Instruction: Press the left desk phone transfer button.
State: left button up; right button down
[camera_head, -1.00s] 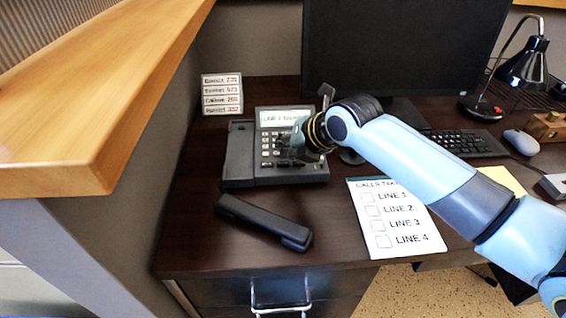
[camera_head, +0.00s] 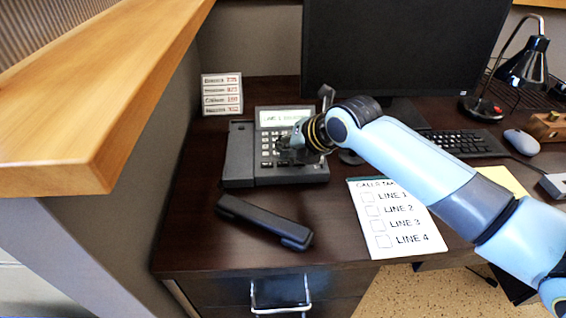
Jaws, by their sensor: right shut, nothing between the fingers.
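The dark grey desk phone (camera_head: 240,165) stands on the brown desk at the left, with its lit screen (camera_head: 283,115) showing a line of text too blurred to read fully. My right gripper (camera_head: 283,147) is shut and empty, with its tips over the upper right part of the phone's keypad. I cannot tell if the tips touch a key. The gripper hides some keys, so I cannot pick out the transfer button. The black handset (camera_head: 264,222) lies off the phone, on the desk in front of it. My left gripper is not in view.
A call sheet listing LINE 1 to LINE 4 (camera_head: 395,245) lies right of the handset. A small sign (camera_head: 222,94) stands behind the phone. A monitor (camera_head: 400,45), keyboard (camera_head: 462,143), mouse (camera_head: 521,142) and lamp (camera_head: 524,68) are at the right. A wooden ledge (camera_head: 100,100) rises at the left.

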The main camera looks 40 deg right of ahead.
aim_at(286, 162)
jog(key=shift+f, duration=0.25)
jog(key=shift+f+b, duration=0.35)
jog(key=shift+f, duration=0.1)
dwell(0.5)
jog(key=shift+r, duration=0.1)
jog(key=shift+r+p, duration=0.75)
jog(key=shift+p, duration=0.1)
notch_tip(286, 162, up, 5)
jog(key=p, duration=0.4)
jog(key=shift+p, duration=0.3)
dwell(3.5)
